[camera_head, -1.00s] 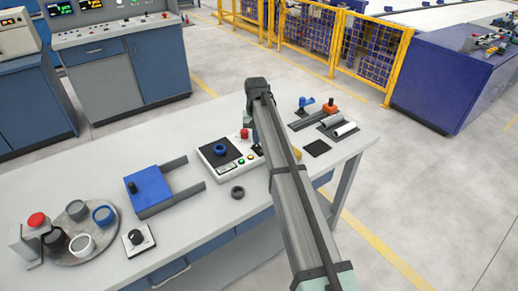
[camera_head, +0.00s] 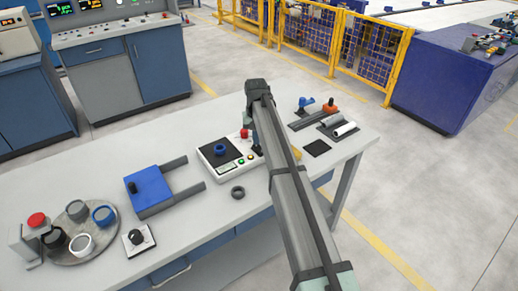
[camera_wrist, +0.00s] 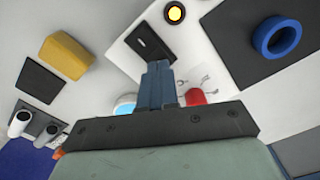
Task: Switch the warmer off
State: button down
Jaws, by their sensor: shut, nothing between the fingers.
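The warmer (camera_head: 219,174) is a white box on the bench with a black plate on top. A blue ring (camera_head: 221,148) lies on the plate and also shows in the wrist view (camera_wrist: 277,37). In the wrist view, a black rocker switch (camera_wrist: 144,33) sits on the white panel near a lit yellow-orange button (camera_wrist: 176,13). A red button (camera_wrist: 195,96) stands to the right of the fingers. My gripper (camera_wrist: 157,66) is shut and empty, its fingertips just below the switch in that picture. Whether they touch it, I cannot tell. My arm hides part of the warmer's right side in the head view.
A grey ring (camera_head: 238,192) lies in front of the warmer. A blue block with two dark bars (camera_head: 149,188) and a black knob box (camera_head: 137,240) are to the left. A yellow block (camera_wrist: 65,56) and a dark pad (camera_head: 317,148) lie on the other side.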

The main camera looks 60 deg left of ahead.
jog(key=shift+f, duration=0.75)
dwell(0.5)
jog(key=shift+r, duration=3.55)
